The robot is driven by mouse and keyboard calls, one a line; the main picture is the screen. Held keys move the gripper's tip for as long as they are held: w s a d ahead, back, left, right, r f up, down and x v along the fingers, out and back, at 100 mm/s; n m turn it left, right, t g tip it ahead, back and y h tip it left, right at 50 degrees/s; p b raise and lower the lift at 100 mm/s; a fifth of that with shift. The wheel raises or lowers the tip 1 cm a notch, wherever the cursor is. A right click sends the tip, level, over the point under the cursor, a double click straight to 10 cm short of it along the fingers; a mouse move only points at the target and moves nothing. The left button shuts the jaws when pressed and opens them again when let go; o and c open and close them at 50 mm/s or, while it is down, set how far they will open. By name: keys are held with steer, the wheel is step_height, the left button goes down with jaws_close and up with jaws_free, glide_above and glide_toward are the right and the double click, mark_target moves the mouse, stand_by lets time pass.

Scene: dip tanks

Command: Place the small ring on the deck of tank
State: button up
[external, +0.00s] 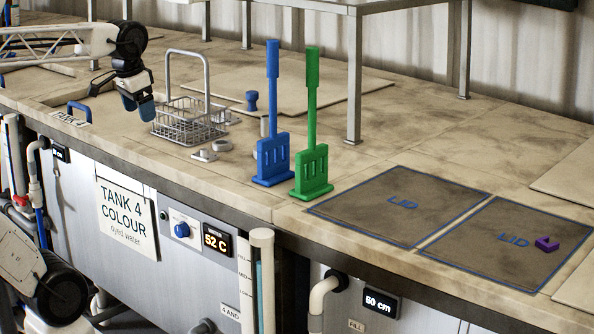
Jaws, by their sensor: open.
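My gripper (138,106) hangs over the left part of the bench, just left of the wire basket, with its blue fingertips down and apart. I see nothing held between them. A small pale grey ring-like piece (222,145) lies on the deck (125,138) in front of the basket; I cannot tell for sure that it is the small ring. A pale block with a short round top (204,154) lies just left of it.
The wire basket (190,121) with a tall handle stands beside my gripper. A blue paddle (272,150) and a green paddle (312,160) stand upright to the right. Two dark lids (365,208) lie further right, one bearing a purple piece (547,243). A raised shelf stands behind.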

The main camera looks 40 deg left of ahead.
steer(key=w+a+r+m+g, duration=0.1)
steer(key=w+a+m, duration=0.1)
steer(key=w+m, duration=0.55)
steer(key=w+a+r+m, duration=0.2)
steer(key=w+m, duration=0.2)
steer(key=w, duration=0.6)
steer(key=m+g, duration=0.1)
steer(key=m, duration=1)
glide_above(222, 140)
steer(key=s+d, duration=0.1)
steer(key=d, duration=0.1)
step_height(222, 140, down, 15)
steer(key=shift+s+a, duration=0.15)
steer(key=shift+f, duration=0.1)
steer(key=shift+f, duration=1.25)
steer(key=shift+f, duration=2.6)
